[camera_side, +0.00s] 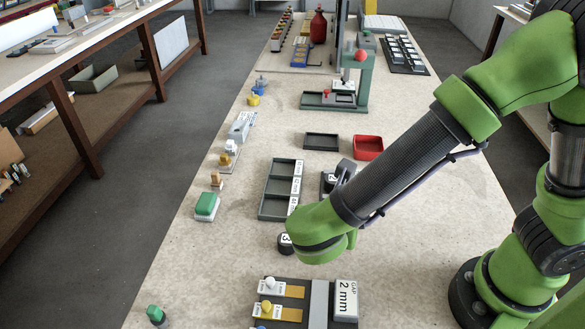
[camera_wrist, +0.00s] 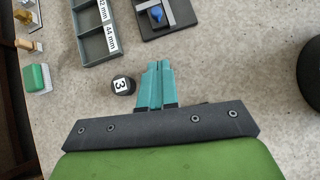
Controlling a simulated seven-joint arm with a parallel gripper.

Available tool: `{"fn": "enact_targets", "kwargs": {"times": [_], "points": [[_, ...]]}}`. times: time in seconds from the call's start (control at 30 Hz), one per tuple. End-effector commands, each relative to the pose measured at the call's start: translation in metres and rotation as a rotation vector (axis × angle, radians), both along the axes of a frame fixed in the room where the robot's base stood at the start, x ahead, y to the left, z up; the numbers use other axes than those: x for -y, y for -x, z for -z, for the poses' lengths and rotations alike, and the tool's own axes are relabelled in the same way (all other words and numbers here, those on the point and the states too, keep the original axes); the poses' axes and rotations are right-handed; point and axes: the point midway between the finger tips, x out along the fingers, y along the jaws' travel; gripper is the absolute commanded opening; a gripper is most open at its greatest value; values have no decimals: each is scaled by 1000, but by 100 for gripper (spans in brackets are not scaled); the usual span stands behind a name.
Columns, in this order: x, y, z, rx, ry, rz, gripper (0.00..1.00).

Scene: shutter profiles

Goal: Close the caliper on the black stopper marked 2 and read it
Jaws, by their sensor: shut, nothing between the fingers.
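My gripper (camera_wrist: 158,66) is shut and empty, its teal fingers together above the bare table in the wrist view. In the side view its fingers are hidden behind my green wrist. A dark plate with a metal bar and a blue knob (camera_wrist: 170,18), possibly the caliper, lies beyond the fingers. In the side view a dark device (camera_side: 329,183) is mostly hidden by my arm. I cannot make out a stopper marked 2.
A grey tray (camera_side: 263,187) with millimetre labels lies left of my arm. A gauge block labelled GAP 2 mm (camera_side: 346,300) and knobbed pieces stand in front. A red bin (camera_side: 369,148), a dark tray (camera_side: 321,141) and a green press (camera_side: 365,80) are farther back. Stamps line the left edge.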

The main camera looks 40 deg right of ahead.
Motion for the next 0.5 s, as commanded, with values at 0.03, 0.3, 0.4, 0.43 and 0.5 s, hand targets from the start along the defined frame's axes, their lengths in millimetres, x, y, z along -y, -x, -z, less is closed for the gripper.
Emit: {"fn": "enact_targets", "kwargs": {"times": [0.03, 0.3, 0.4, 0.43, 0.5], "points": [[7, -4, 8, -3, 5, 3, 0], [39, -27, 51, -3, 3, 5, 0], [51, -36, 60, 1, -1, 7, 0], [55, -39, 60, 1, -2, 8, 0], [63, -44, 60, 0, -1, 7, 0]]}}
